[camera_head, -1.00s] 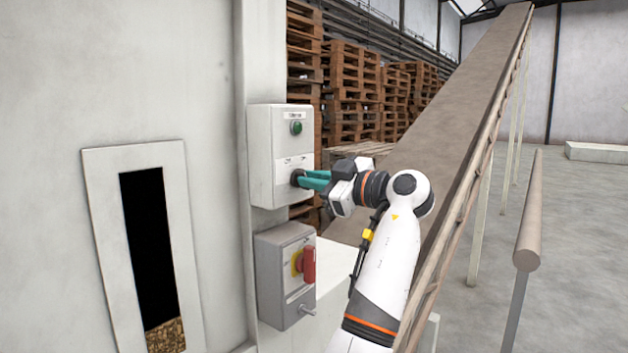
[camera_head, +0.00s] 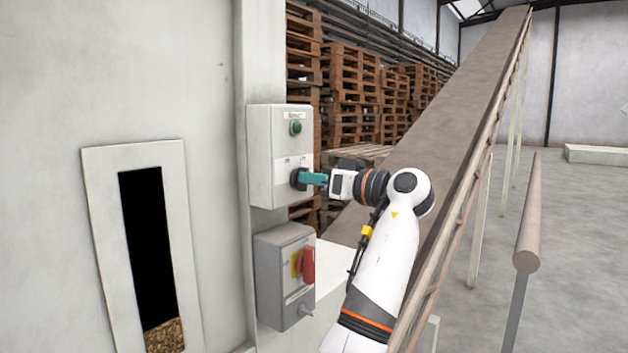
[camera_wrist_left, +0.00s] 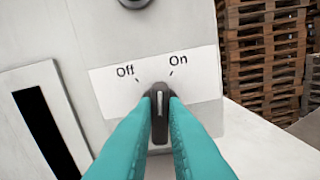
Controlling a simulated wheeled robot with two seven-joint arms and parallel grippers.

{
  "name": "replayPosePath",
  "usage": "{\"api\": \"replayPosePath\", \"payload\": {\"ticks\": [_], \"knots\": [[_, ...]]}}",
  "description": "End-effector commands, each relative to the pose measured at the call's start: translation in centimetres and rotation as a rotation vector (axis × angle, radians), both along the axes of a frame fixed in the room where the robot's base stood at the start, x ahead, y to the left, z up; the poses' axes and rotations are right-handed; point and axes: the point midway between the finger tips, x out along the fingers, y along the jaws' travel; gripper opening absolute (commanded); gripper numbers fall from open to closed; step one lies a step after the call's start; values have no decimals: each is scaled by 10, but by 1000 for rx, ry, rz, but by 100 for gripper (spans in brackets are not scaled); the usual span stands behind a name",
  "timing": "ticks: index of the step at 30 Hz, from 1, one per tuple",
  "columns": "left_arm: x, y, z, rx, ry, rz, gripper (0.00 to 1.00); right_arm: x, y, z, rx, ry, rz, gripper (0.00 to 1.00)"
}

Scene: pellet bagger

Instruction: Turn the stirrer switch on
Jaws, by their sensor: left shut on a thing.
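The stirrer switch is a black knob (camera_head: 298,179) low on the front of the upper light-grey control box (camera_head: 265,150). In the left wrist view the knob (camera_wrist_left: 160,112) stands between the "Off" and "On" marks of its white label (camera_wrist_left: 205,78). Its pale pointer line is about upright in that picture, between the two marks. My left gripper (camera_head: 306,179) has its teal fingers closed on the knob, one on each side, as the left wrist view (camera_wrist_left: 160,108) shows. The fingers hide part of the knob. My right gripper is not in view.
A green button (camera_head: 296,127) sits above the knob. Below is a grey box (camera_head: 275,280) with a red handle (camera_head: 308,265). A sloping conveyor (camera_head: 440,120) runs behind my arm. Pallets (camera_head: 345,95) are stacked at the back. A window slot (camera_head: 150,240) shows pellets at left.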

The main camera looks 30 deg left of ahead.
Motion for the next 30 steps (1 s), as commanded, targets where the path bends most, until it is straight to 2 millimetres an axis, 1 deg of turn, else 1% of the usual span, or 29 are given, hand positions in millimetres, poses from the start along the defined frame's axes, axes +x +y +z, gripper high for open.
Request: {"api": "replayPosePath", "payload": {"ticks": [6, 13, 21, 30], "knots": [[1, 0, 2, 15, 160, -2, 0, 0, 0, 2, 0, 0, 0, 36], [1, 0, 2, 25, 275, -1, 0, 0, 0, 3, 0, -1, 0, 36], [1, 0, 2, 31, 332, -1, 0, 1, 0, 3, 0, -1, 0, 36], [1, 0, 3, 32, 339, -1, 0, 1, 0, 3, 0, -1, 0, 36]]}}
